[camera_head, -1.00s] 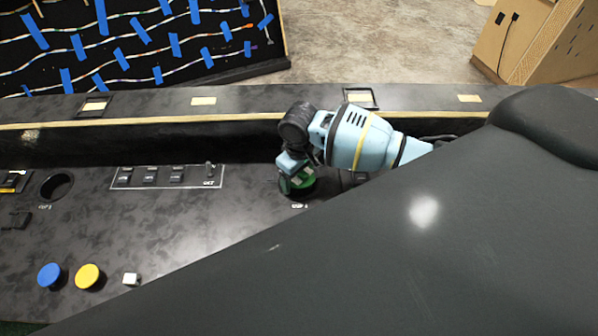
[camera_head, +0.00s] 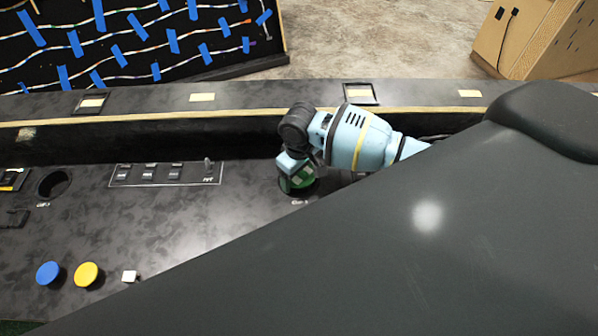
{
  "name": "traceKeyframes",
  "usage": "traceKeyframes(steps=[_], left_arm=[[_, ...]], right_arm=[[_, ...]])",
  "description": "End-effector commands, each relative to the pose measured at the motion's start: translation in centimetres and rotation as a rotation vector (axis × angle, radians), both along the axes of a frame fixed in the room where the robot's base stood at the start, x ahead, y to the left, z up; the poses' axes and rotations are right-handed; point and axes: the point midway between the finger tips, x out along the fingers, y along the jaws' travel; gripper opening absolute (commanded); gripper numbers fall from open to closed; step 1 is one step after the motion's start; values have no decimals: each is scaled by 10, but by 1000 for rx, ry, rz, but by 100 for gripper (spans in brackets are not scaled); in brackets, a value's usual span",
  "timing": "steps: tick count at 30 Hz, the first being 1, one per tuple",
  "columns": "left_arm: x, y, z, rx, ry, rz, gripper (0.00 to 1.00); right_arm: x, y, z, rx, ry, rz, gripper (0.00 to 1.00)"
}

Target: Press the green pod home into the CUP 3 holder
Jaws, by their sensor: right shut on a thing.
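The green pod (camera_head: 299,184) is at a round dark holder (camera_head: 306,196) in the console's top, right of the switch panel. The small label in front of the holder is too blurred to read surely. My right gripper (camera_head: 293,170) reaches in from the right and is shut on the green pod from above. The gripper covers much of the pod, so I cannot tell how deep it sits. My left gripper is not in view.
An empty round cup hole (camera_head: 54,183) is at the left. A switch panel (camera_head: 166,174) lies between. A raised ledge (camera_head: 200,125) runs behind. A large dark shape hides the lower right.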

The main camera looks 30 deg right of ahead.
Motion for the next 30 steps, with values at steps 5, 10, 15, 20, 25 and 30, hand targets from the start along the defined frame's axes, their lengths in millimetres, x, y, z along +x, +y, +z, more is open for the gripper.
traceKeyframes(steps=[5, 10, 15, 20, 25, 30], left_arm=[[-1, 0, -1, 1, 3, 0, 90], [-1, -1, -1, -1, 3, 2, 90], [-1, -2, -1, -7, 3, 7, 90], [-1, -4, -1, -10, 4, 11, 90], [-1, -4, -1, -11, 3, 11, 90], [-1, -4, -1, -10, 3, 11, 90]], right_arm=[[-1, 0, -2, -1, 3, 0, 59], [-1, 0, -3, -2, 3, 0, 59], [-2, 1, -3, 0, 4, 0, 100], [-3, 2, -4, 2, 7, 2, 100], [-4, 3, -5, 3, 9, 4, 100], [-5, 4, -6, 5, 11, 5, 100]])
